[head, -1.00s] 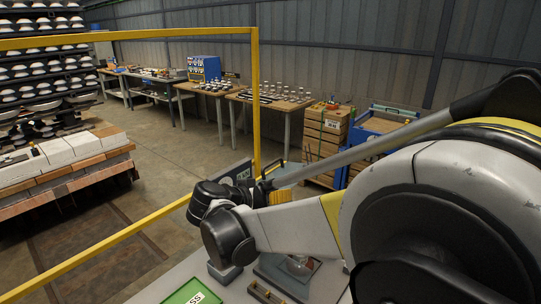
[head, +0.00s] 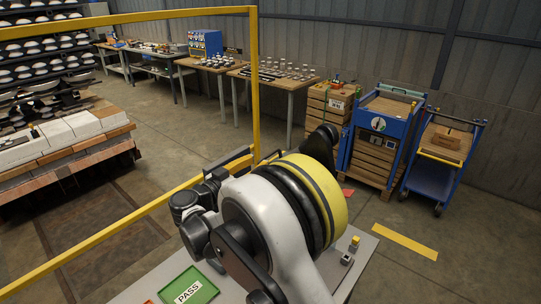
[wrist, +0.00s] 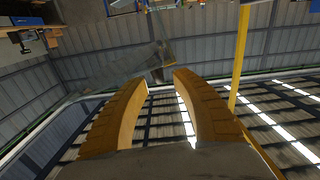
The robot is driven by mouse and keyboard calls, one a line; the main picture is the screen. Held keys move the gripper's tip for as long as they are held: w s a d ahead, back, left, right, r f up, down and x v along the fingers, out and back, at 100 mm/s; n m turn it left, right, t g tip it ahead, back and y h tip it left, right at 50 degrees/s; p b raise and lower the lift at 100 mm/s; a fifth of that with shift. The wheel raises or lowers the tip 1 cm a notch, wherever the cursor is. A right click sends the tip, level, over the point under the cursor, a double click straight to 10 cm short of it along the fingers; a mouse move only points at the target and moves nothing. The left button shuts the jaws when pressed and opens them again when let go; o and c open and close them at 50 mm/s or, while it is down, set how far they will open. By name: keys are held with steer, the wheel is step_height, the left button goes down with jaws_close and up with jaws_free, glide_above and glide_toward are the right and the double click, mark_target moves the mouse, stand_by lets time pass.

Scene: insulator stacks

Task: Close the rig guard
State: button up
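A large yellow frame (head: 254,85) stands upright on the left of the head view; its post also shows in the wrist view (wrist: 240,55). I cannot tell for sure whether this frame is the rig guard. A dark-edged part (head: 238,157) lies beside the foot of its post, partly hidden by my arm. In the wrist view, my gripper (wrist: 160,76) has its two yellow fingers apart, with nothing held between them. A see-through greyish piece (wrist: 125,65) lies beyond the fingertips. My arm hides the gripper in the head view.
A grey bench top with a green PASS tray (head: 188,287) lies below my arm, with a small yellow-topped block (head: 354,243) at its right. Blue carts (head: 380,140) and workbenches (head: 285,80) line the back wall. Pallets with white blocks (head: 65,132) stand left.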

mark_target(278, 150)
steer(key=x, duration=0.6)
jaws_close()
